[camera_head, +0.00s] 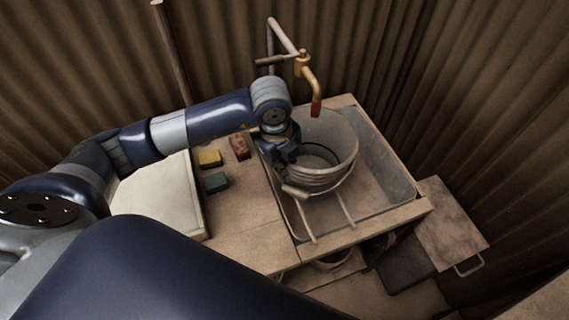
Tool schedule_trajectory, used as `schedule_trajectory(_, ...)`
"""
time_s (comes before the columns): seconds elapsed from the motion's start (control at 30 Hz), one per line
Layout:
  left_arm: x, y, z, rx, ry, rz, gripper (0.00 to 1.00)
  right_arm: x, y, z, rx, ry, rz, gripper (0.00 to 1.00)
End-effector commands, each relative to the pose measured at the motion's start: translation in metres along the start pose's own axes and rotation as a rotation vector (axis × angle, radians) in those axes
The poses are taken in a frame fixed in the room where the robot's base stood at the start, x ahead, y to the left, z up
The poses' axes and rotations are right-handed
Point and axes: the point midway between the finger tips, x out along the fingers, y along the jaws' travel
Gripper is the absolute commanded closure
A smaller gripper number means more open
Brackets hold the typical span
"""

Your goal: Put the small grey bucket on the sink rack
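The small grey bucket (342,150) is at the sink (392,158), over the pale bars of the sink rack (345,208). Its open mouth faces up, and its wire handle with a light grip (295,191) hangs down at the front left. I cannot tell whether its base rests on the bars. My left gripper (290,165) is at the bucket's left rim, pointing down. Its fingertips blend into the dark rim, so I cannot tell whether they are shut on it. My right gripper is not in view.
A tap (303,68) with a red-tipped spout hangs above the sink's back. A yellow sponge (210,157), a green block (215,183) and a brown block (240,147) lie on the counter (245,210) to the left. Corrugated walls close off the back and right.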

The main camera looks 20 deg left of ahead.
Motion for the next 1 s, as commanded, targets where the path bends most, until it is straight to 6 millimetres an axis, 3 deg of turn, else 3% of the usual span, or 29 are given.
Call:
schedule_trajectory(0.37, 0.004, -0.001, 0.0, 0.001, 0.0, -0.007, 1.0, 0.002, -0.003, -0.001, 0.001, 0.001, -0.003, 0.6)
schedule_trajectory(0.47, 0.004, 0.0, 0.0, 0.0, 0.0, -0.002, 0.76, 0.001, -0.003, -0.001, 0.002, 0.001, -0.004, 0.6)
schedule_trajectory(0.5, 0.004, 0.0, 0.0, 0.0, 0.0, -0.001, 0.75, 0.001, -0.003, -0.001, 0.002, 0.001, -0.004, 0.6)
schedule_trajectory(0.83, 0.002, 0.0, 0.0, 0.0, 0.0, -0.002, 0.75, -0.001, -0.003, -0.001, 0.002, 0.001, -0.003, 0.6)
schedule_trajectory(1.0, -0.015, -0.001, 0.0, 0.0, -0.001, -0.006, 0.75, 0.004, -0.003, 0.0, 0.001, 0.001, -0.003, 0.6)
